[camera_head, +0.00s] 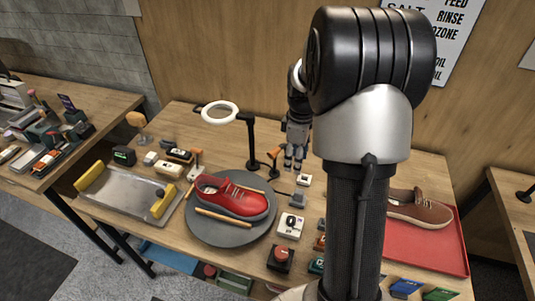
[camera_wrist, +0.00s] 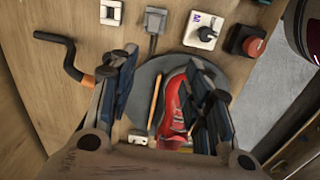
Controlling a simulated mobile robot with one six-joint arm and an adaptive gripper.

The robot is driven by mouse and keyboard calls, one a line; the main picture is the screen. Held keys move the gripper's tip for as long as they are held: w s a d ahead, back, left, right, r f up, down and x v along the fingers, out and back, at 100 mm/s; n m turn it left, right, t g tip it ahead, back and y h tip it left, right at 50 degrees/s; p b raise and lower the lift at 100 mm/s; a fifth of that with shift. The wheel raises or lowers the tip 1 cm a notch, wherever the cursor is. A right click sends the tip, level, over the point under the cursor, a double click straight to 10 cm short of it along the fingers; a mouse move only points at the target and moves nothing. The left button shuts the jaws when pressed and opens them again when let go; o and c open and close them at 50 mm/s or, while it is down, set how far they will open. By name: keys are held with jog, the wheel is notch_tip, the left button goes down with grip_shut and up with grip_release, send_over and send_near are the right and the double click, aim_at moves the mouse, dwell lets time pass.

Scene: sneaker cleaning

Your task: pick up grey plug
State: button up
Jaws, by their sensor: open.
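The grey plug (camera_head: 298,199) lies on the wooden table, right of the round grey turntable (camera_head: 205,234). In the wrist view the grey plug (camera_wrist: 154,22) is near the top edge, with a short narrower part pointing toward the turntable (camera_wrist: 150,75). My gripper (camera_head: 294,160) hangs above the table behind the plug, fingers pointing down. In the wrist view my gripper (camera_wrist: 163,60) has its fingers spread wide with nothing held. The plug lies beyond the fingertips, apart from them.
A white socket-like block (camera_head: 304,180) and a white knob box (camera_head: 288,228) flank the plug. A red-button box (camera_head: 280,258) is nearer the front. A red sneaker (camera_head: 232,197) sits on the turntable. A black-and-orange curved tool (camera_wrist: 68,55) is near my fingers. A ring lamp (camera_head: 220,112) stands left.

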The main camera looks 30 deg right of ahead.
notch_tip(320, 180, down, 3)
jog(key=d, duration=0.2)
jog(key=b, duration=0.3)
send_near(300, 191)
jog(key=f, duration=0.2)
jog(key=a+f, duration=0.1)
jog(key=f, duration=0.2)
jog(key=shift+f, duration=0.2)
jog(key=shift+w+d+f+b, duration=0.15)
jog(key=shift+f+b, duration=0.2)
jog(key=shift+f, duration=0.55)
jog(key=shift+s+d+f+b, duration=0.15)
jog(key=shift+f+b, duration=0.25)
jog(key=shift+f, duration=0.55)
jog(key=shift+w+d+f+b, duration=0.1)
jog(key=shift+d+f+b, duration=0.2)
jog(key=shift+f, duration=0.6)
jog(key=shift+a+r, duration=0.1)
jog(key=shift+a, duration=0.05)
jog(key=shift+n, duration=0.3)
jog(key=shift+c, duration=0.6)
grip_shut()
